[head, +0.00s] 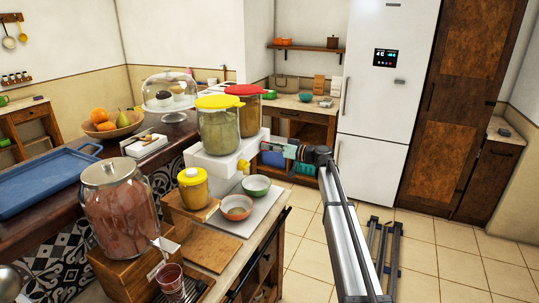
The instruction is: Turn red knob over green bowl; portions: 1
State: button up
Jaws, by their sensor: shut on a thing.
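The red-lidded dispenser (245,92) stands on a white base (214,165), behind a yellow-lidded dispenser (219,122). My gripper (268,147) reaches in from the right to the front of the red-lidded dispenser's outlet. It is shut at the place of the red knob, which it covers. The jaw tips are small in this view, so the knob's angle cannot be told. The green bowl (256,186) sits upright below my gripper on a light tray (232,226). Its inside looks pale, with no clear contents. A yellow knob (243,165) shows on the nearer outlet.
A red bowl (237,208) with brownish contents sits beside the green bowl. A yellow-lidded jar (193,188), a large jar (122,205) and a cup (170,277) stand nearer on the counter. My arm spans the open floor (440,260) at right.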

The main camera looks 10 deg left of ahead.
jog(key=shift+w+f+m+b, duration=0.1)
jog(key=shift+m+b, duration=1)
jog(key=shift+m, duration=2.4)
jog(key=shift+w+m+b, duration=0.1)
jog(key=shift+m+b, duration=1)
jog(key=shift+m, duration=2.4)
jog(key=o, duration=1.1)
jog(key=shift+d+f, duration=0.1)
jog(key=v, duration=1.2)
